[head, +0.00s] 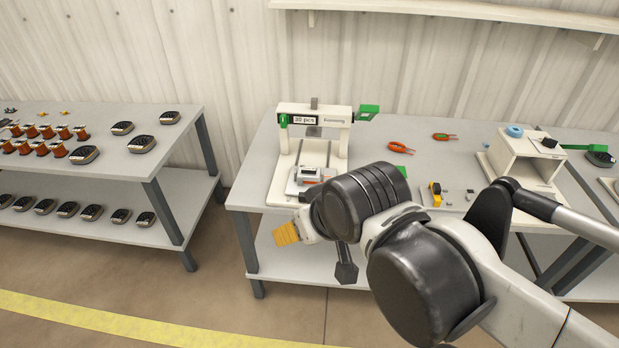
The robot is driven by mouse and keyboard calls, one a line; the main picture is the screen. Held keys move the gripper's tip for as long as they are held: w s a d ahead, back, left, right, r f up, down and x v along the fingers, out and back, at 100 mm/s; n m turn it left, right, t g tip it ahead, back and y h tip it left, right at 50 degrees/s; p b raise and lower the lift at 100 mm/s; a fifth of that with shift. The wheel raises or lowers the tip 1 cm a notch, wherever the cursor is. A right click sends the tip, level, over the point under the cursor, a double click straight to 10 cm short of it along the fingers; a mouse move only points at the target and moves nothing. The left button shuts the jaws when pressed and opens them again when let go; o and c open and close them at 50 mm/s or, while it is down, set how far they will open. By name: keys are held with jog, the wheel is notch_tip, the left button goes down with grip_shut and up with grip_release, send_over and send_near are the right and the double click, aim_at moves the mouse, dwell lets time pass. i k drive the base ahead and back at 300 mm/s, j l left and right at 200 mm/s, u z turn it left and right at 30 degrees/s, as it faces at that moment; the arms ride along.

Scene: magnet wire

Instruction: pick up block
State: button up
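No plain block can be told for certain. A small light grey boxy piece with an orange stripe (312,174) sits on the white base of the press-like stand, and it may be the block. My gripper (315,247) is in front of the bench's near edge, below and close to this piece in the picture. A ribbed yellow-orange part (287,233) shows at its left and a dark, flared part (346,269) hangs below it. My wrist hides much of the gripper, so its opening and any hold are unclear.
The white stand (283,150) has a counter sign and green parts. Red-handled pliers (401,147), a yellow tool (435,191) and a white box-like fixture (527,160) share the bench. The left table (118,165) holds copper spools (55,149) and dark trays. Floor between tables is clear.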

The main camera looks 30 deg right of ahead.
aim_at(312, 174)
jog(key=i+l+z, duration=0.35)
jog(key=l+z, duration=0.15)
jog(key=i+l+z, duration=0.5)
jog(key=k+j, duration=0.1)
